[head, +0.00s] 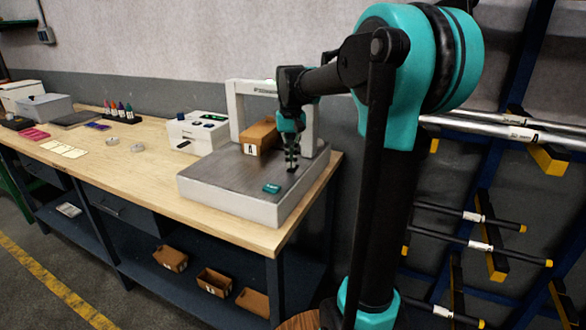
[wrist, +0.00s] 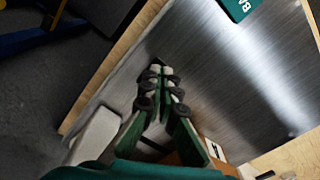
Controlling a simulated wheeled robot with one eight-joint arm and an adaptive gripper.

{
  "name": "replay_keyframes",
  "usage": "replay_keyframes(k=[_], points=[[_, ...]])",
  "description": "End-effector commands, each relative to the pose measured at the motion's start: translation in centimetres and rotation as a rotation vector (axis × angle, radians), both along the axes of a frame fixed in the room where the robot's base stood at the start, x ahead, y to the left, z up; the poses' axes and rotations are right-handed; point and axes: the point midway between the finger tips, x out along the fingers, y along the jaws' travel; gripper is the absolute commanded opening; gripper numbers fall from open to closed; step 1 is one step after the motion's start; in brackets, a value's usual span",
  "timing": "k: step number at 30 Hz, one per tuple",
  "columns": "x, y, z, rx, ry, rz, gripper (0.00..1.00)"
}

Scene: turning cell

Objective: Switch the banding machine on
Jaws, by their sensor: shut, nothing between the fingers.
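The banding machine (head: 215,180) is a low grey box with a brushed metal top and a pale arch (head: 236,105) at its back. It stands at the right end of the bench. A small teal plate (head: 271,188) lies on its top near the front; part of it with white letters shows in the wrist view (wrist: 240,8). My gripper (head: 291,168) points down over the right part of the top, in front of the arch. In the wrist view its fingers (wrist: 160,72) are together with nothing between them. I cannot make out a switch; the fingers may hide it.
A brown carton (head: 258,136) labelled A stands on the machine by the arch, left of my gripper. A white box (head: 192,132) stands left of the machine. The wooden bench (head: 140,160) is mostly clear in front. A rack with metal bars (head: 500,128) stands at right.

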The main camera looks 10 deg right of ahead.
Motion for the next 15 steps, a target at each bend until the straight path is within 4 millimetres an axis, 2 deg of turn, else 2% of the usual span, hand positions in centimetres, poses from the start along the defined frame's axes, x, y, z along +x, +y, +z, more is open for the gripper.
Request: replay_keyframes(k=[15], points=[[0.0,0.0,3.8,0.000,0.000,0.000,0.00]])
